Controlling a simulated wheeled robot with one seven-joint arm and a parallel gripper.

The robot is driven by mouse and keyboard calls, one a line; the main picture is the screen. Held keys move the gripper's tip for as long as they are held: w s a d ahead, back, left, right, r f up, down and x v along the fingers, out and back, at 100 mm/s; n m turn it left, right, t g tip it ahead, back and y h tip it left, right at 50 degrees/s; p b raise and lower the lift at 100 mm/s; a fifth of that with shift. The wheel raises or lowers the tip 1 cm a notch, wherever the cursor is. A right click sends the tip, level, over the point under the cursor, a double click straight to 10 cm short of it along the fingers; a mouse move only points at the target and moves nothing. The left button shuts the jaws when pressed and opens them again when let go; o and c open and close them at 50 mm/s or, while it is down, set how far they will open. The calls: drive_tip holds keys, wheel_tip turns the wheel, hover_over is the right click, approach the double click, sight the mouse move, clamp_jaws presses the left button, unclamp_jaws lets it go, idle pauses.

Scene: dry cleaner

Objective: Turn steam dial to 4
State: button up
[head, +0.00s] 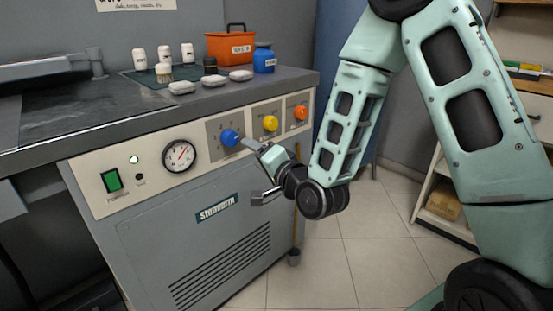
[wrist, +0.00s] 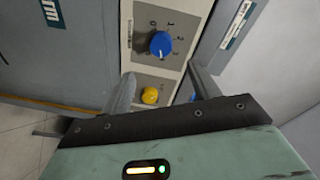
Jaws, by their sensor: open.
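A round blue dial (head: 230,138) sits on a grey plate on the machine's front panel. In the wrist view the blue dial (wrist: 160,44) has printed numbers around it, and 0, 1 and 2 can be made out. A pale mark shows on its lower part; its exact setting is hard to read. Which dial is labelled steam cannot be read. My gripper (head: 250,169) is open in front of the panel, just right of and below the blue dial. In the wrist view my gripper's fingers (wrist: 162,72) are spread and empty. Contact with the dial cannot be confirmed.
A yellow dial (head: 270,123) and an orange dial (head: 301,112) sit to the right of the blue one. A pressure gauge (head: 179,156) and green switch (head: 112,181) are on the left. Bottles, an orange box (head: 229,48) and pale pads stand on the worktop above.

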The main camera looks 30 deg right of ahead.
drive_tip(key=s+p, duration=0.1)
drive_tip(key=p, duration=0.3)
drive_tip(key=shift+s+d+r+p, duration=0.2)
drive_tip(key=shift+s+r+p, duration=0.15)
drive_tip(key=shift+s+r, duration=0.05)
drive_tip(key=shift+s+p, duration=0.1)
drive_tip(key=shift+p, duration=0.5)
drive_tip(key=p+v, duration=0.1)
drive_tip(key=p, duration=0.1)
drive_tip(key=p+v, duration=0.4)
drive_tip(key=p, duration=0.1)
drive_tip(key=shift+s+d+f, duration=0.1)
drive_tip(key=shift+s+f, duration=0.05)
drive_tip(key=shift+f, duration=0.2)
